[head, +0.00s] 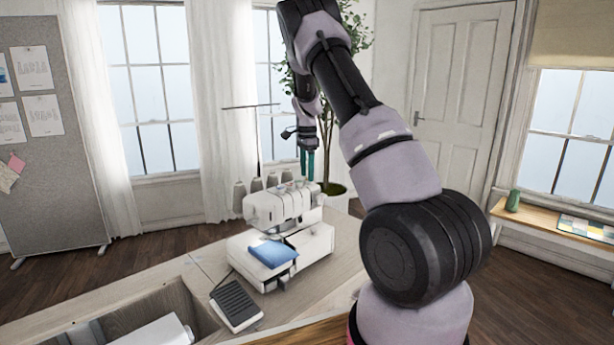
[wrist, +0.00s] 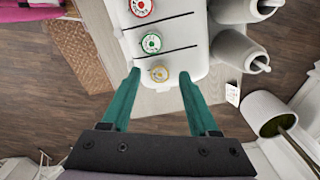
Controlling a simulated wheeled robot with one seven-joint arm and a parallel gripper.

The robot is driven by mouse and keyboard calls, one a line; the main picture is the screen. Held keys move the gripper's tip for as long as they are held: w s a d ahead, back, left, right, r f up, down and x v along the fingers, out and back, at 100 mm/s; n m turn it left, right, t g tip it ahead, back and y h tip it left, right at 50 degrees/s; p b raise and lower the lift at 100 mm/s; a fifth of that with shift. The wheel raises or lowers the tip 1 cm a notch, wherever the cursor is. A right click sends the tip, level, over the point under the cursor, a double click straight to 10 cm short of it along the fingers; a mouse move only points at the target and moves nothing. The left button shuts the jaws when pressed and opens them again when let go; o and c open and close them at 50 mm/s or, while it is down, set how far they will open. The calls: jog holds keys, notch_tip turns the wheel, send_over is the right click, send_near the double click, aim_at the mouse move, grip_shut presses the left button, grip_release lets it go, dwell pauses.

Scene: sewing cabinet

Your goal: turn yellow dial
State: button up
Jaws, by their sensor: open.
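The white sewing machine (head: 285,208) stands on the wooden cabinet top, seen in the head view. In the wrist view its white top (wrist: 190,62) carries a row of dials. The yellow dial (wrist: 159,74) is closest to my gripper, with a green dial (wrist: 151,43) and a red dial (wrist: 141,8) beyond it. My gripper (wrist: 160,80) is open, its two teal fingers spread on either side of the yellow dial in the picture. In the head view my gripper (head: 307,165) points down above the machine's right end. I cannot tell whether the fingers touch anything.
Thread cones (wrist: 240,50) stand along one side of the machine. A blue cloth (head: 272,253) lies at its front. A black foot pedal (head: 236,304) sits on the cabinet top (head: 335,275). A potted plant (head: 333,190) stands behind the machine.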

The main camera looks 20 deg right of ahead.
notch_tip(320, 180, up, 9)
jog(key=shift+r, duration=0.2)
dwell(0.5)
jog(key=s+a+r+n+t+y, duration=0.1)
jog(key=s+a+r+n+t, duration=0.15)
jog(key=s+r, duration=0.6)
jog(key=s+a+r+n+t+y, duration=0.1)
jog(key=s+a+r+n, duration=0.3)
jog(key=s+r, duration=0.45)
jog(key=s+a+f+n+t, duration=0.1)
jog(key=s+a+n+t, duration=0.1)
jog(key=s, duration=0.8)
jog(key=s+a+n+t, duration=0.1)
jog(key=s+a+n, duration=0.2)
jog(key=s, duration=0.8)
jog(key=shift+s+a+f+n+t, duration=0.25)
jog(key=shift+f+n+t, duration=0.1)
jog(key=shift+n, duration=0.6)
dwell(0.7)
